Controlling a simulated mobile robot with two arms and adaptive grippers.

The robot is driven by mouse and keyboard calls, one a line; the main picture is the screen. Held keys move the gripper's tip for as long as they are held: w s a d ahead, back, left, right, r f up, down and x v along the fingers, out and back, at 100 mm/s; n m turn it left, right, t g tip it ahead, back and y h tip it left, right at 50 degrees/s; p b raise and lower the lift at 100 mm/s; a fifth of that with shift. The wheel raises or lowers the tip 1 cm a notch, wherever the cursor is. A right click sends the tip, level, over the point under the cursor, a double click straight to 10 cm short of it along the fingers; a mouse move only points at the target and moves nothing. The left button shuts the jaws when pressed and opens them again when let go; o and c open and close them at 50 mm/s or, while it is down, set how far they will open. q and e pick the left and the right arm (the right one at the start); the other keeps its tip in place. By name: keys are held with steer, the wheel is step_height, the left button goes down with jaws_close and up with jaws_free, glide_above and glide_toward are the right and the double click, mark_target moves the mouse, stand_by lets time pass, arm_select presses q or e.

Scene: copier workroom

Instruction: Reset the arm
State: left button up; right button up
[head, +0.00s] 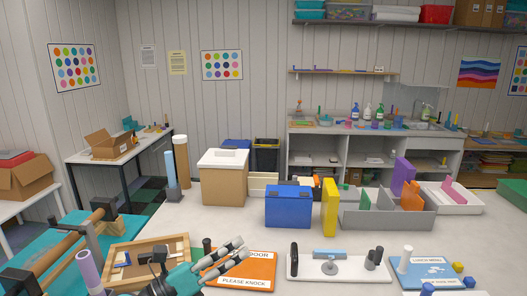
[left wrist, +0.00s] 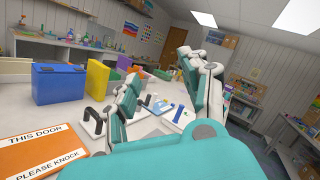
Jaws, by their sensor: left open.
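My left gripper (head: 241,249) reaches in at the bottom of the head view, low over the front of the white table (head: 345,227). Its two grey-and-teal fingers are apart, with nothing between them. They overlap the left part of the orange "DOOR / PLEASE KNOCK" sign (head: 252,272). In the left wrist view the open fingers (left wrist: 158,63) point away over the table, and the orange sign (left wrist: 40,150) lies at lower left. My right gripper is in neither view.
A wooden tray (head: 182,246) is left of the gripper. A blue box (head: 289,207), a yellow block (head: 330,208) and a grey divided bin (head: 385,221) stand behind. A white board (head: 305,268) with a handle and a blue sign (head: 432,272) lie to the right.

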arm_select(q)
steer(key=a+f+n+t+y, duration=0.2)
steer(key=a+n+t+y, duration=0.35)
steer(key=n, duration=0.65)
steer(key=a+f+n+t+y, duration=0.3)
steer(key=a+n+y, duration=0.3)
steer(key=n+y, duration=0.4)
steer(key=s+a+f+n+g+y, duration=0.3)
steer(key=s+a+f+n+g, duration=0.2)
steer(key=f+n, duration=0.45)
steer(key=s+d+f+n+g+h, duration=0.1)
steer(key=s+f+n+g, duration=0.2)
steer(key=s+f+g, duration=0.65)
steer(key=s+d+f+n+g+h, duration=0.15)
steer(key=s+f+n, duration=0.35)
steer(key=s, duration=0.9)
step_height(320, 180, down, 31)
steer(key=m+g+y+b, duration=0.1)
steer(key=m+g+b, duration=0.1)
steer(key=b, duration=0.3)
steer(key=s+a+f+b, duration=0.1)
steer(key=s+f+b, duration=0.1)
steer(key=s+f, duration=0.6)
steer(key=s+a+f+b, duration=0.2)
steer(key=s+f, duration=0.6)
steer(key=f, duration=0.5)
steer(key=shift+s+f+g+b, duration=0.3)
steer(key=shift+g+b, duration=0.15)
